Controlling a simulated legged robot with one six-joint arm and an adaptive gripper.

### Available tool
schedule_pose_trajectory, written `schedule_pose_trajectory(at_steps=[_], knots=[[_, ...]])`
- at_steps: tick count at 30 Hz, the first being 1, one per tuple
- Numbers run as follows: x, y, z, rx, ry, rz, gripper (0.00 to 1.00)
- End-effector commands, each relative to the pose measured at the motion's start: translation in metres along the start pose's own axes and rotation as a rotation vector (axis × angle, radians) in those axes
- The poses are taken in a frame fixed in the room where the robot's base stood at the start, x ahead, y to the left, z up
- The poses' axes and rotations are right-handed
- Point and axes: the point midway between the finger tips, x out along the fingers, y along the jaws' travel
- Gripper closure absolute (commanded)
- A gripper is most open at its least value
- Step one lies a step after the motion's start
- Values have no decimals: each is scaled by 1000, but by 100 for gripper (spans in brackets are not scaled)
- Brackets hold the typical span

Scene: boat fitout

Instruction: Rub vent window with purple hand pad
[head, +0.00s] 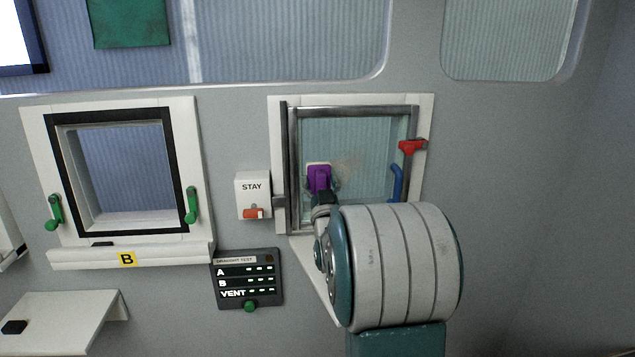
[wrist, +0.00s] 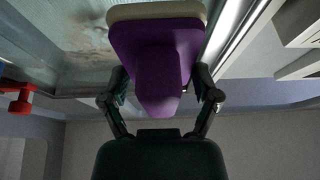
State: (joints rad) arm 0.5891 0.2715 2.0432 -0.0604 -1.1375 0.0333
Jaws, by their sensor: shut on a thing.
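The vent window (head: 375,143) is a glass pane in a metal frame at the centre right of the head view. A brownish smudge (head: 347,165) shows on the glass, and it also shows in the wrist view (wrist: 88,35). My gripper (wrist: 160,98) is shut on the purple hand pad (wrist: 155,60), with one finger on each side of its grip. In the head view the purple pad (head: 319,178) is at the lower left of the pane, left of the smudge. Its pale face is toward the glass; whether it touches cannot be told. My arm hides the frame's lower right.
A red latch (head: 412,147) and a blue handle (head: 397,183) sit on the window's right side. Left of the window are a STAY box (head: 252,195) and a draught test panel (head: 248,280). Window B (head: 120,170) is further left, with green handles.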

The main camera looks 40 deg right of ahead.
Motion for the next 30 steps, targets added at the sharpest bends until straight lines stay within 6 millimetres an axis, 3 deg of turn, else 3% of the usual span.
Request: schedule_pose_trajectory(at_steps=[30], knots=[[14, -2, 5, -1, 1, -1, 59]])
